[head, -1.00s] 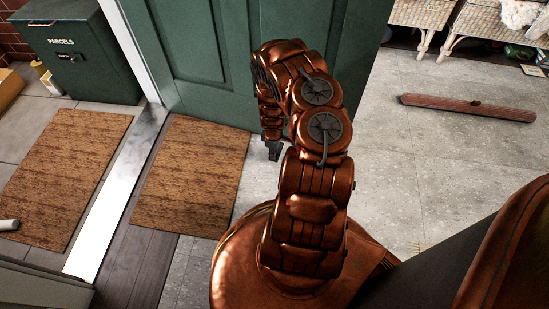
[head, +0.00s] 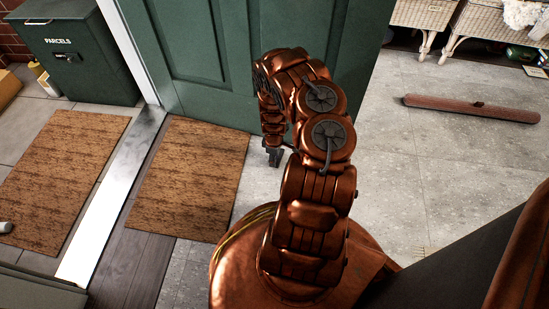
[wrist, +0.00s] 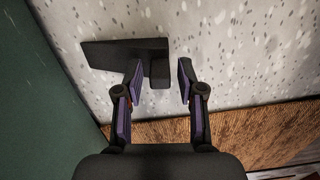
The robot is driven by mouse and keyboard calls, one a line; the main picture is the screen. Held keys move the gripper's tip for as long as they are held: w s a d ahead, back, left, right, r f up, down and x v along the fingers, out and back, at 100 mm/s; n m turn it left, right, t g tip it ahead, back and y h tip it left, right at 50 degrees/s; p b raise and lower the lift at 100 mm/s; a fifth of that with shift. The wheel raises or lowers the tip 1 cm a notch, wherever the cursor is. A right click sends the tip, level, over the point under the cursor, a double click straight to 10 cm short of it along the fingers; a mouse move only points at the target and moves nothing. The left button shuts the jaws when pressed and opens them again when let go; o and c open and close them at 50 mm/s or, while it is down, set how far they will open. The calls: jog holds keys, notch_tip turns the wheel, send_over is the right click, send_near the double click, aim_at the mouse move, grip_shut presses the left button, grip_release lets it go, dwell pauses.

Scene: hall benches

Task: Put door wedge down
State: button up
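The door wedge (wrist: 120,54) is a dark grey piece with a stubby block at its right end, seen against the speckled pale floor in the wrist view. My gripper (wrist: 160,80) is open, its two purple-padded fingers well apart. The block end lies between the fingertips, with a visible gap to the right finger. The left fingertip overlaps the wedge's near edge, and I cannot tell whether they touch. In the head view my gripper (head: 273,157) is low beside the green door (head: 215,60), mostly hidden by my arm. I cannot make out the wedge there.
A brown doormat (head: 190,178) lies left of my gripper, with a metal threshold strip (head: 110,195) and a second mat (head: 62,180) beyond. A green parcel box (head: 85,60) stands at back left.

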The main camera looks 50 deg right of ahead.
jog(key=shift+r, duration=0.1)
notch_tip(320, 180, up, 10)
jog(key=p, duration=0.7)
jog(key=w+a+r+m, duration=0.1)
jog(key=a+r, duration=0.3)
jog(key=r, duration=0.6)
jog(key=a+r+m, duration=0.1)
jog(key=a+r, duration=0.2)
jog(key=r, duration=0.6)
jog(key=s+a+r+m+g, duration=0.15)
jog(key=s+a+r, duration=0.25)
jog(key=a+r, duration=0.85)
jog(key=s+a+r, duration=0.4)
jog(key=s+r, duration=0.1)
jog(key=s, duration=0.2)
jog(key=s+a+r+m+g, duration=0.1)
jog(key=s+a+r, duration=0.3)
jog(key=s, duration=0.4)
jog(key=s+a+r+g+p, duration=0.1)
jog(key=s+a+r, duration=0.4)
jog(key=s, duration=0.2)
jog(key=shift+s+r+m, duration=0.2)
jog(key=shift+r+m, duration=0.05)
jog(key=shift+r, duration=0.15)
